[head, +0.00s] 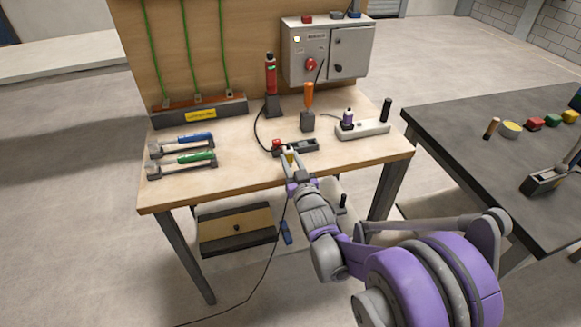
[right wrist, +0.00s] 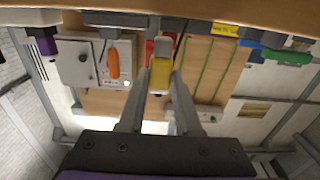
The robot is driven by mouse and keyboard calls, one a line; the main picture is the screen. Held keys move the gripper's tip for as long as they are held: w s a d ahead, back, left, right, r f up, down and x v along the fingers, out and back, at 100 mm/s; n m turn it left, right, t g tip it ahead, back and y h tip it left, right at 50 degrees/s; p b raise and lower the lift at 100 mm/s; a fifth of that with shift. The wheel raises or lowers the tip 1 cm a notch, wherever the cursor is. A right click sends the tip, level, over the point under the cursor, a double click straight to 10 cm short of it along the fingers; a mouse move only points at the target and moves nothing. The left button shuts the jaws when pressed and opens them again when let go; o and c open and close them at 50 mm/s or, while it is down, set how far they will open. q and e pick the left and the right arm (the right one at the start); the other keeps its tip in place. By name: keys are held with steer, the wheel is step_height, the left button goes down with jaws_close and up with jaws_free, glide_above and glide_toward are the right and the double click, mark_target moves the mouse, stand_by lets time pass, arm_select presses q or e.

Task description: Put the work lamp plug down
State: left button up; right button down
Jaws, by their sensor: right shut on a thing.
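My right gripper (head: 290,162) is shut on a yellow plug (head: 290,153), which I take for the work lamp plug. It is at the front middle of the wooden bench (head: 240,178), just in front of a dark socket strip (head: 305,145). In the right wrist view, which looks upside down, the yellow plug (right wrist: 160,76) sits between the two fingers (right wrist: 158,90). I cannot tell whether the plug touches the bench or the strip. A red plug (head: 277,144) is at the strip's left end. My left gripper is not in view.
An orange-handled tool (head: 309,97) stands behind. Bare bench lies between hammers and dark strip.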

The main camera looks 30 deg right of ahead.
steer(key=shift+f, duration=1)
steer(key=shift+f+b, duration=0.25)
steer(key=shift+b, duration=0.1)
steer(key=c, duration=0.6)
jaws_free()
steer(key=shift+r, duration=0.1)
